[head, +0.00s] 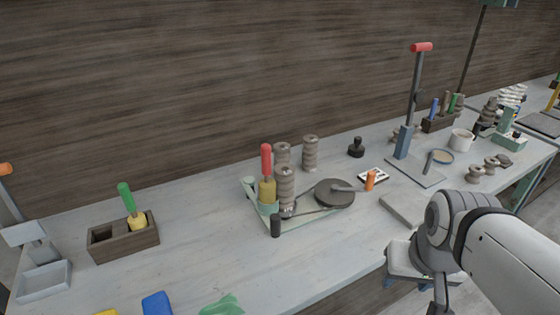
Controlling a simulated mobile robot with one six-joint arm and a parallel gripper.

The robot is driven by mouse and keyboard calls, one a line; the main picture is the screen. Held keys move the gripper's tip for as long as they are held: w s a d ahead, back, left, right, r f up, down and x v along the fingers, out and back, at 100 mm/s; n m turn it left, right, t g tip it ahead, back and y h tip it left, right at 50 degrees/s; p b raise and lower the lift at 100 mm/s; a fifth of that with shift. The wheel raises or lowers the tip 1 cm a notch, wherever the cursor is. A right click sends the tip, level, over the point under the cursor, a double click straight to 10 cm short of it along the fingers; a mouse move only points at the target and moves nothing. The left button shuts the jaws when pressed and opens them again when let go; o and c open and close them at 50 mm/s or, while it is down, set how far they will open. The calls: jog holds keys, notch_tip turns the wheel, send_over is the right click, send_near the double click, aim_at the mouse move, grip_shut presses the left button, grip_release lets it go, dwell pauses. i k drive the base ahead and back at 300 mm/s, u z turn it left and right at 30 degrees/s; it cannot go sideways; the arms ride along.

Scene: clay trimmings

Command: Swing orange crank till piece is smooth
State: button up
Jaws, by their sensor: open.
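The orange crank handle (371,180) stands upright at the end of a grey arm on a dark round wheel (333,197). The wheel sits on a pale green base (311,222), and a dark belt appears to run from it to the left. A ribbed grey-brown clay piece (286,186) stands upright at the base's left part, beside a red-handled tool (266,165) in a yellow block. My gripper (440,292) is low at the right, beyond the bench's front edge and apart from the crank. It is open and small in view; its fingers are hard to make out.
More ribbed clay pieces (310,153) stand behind the base. A grey slab (404,209) lies to its right, near my arm. A red-topped lever press (408,140) rises farther right. A wooden box (124,238) with a green-handled tool is at left.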

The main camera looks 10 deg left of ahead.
aim_at(329, 192)
jog(key=u, duration=1.65)
jog(key=k, duration=0.75)
jog(key=z, duration=1)
jog(key=i, duration=1)
jog(key=u, duration=0.05)
